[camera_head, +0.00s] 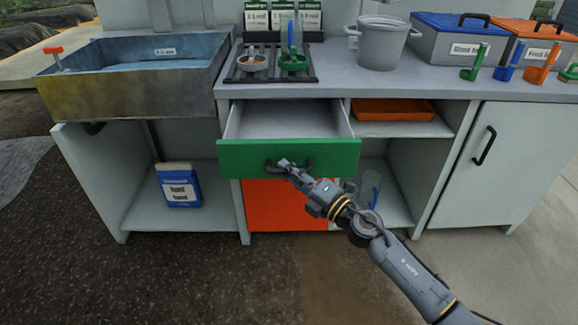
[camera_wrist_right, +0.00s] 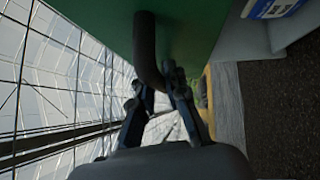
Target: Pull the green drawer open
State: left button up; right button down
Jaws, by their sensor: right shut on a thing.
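The green drawer (camera_head: 232,160) stands pulled out from the counter in the head view, and its pale, empty inside shows behind the green front. Its dark bar handle (camera_head: 308,166) is on the front's middle. My right gripper (camera_head: 284,164) is at the handle's left part, shut on it. In the right wrist view the green drawer front (camera_wrist_right: 95,20) fills the top, and the dark handle (camera_wrist_right: 147,50) comes down to between the fingers of the right gripper (camera_wrist_right: 160,75). The left gripper is not in view.
An orange-red panel (camera_head: 280,208) is below the drawer. An open shelf with an orange tray (camera_head: 392,110) is to the right, then a white cabinet door (camera_head: 482,165). A blue-white container (camera_head: 178,186) stands under the sink (camera_head: 130,95) at left. The floor in front is clear.

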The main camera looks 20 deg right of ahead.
jog(key=shift+s, duration=0.1)
jog(key=c, duration=1.3)
grip_release()
jog(key=shift+c, duration=0.2)
jog(key=v, duration=1.2)
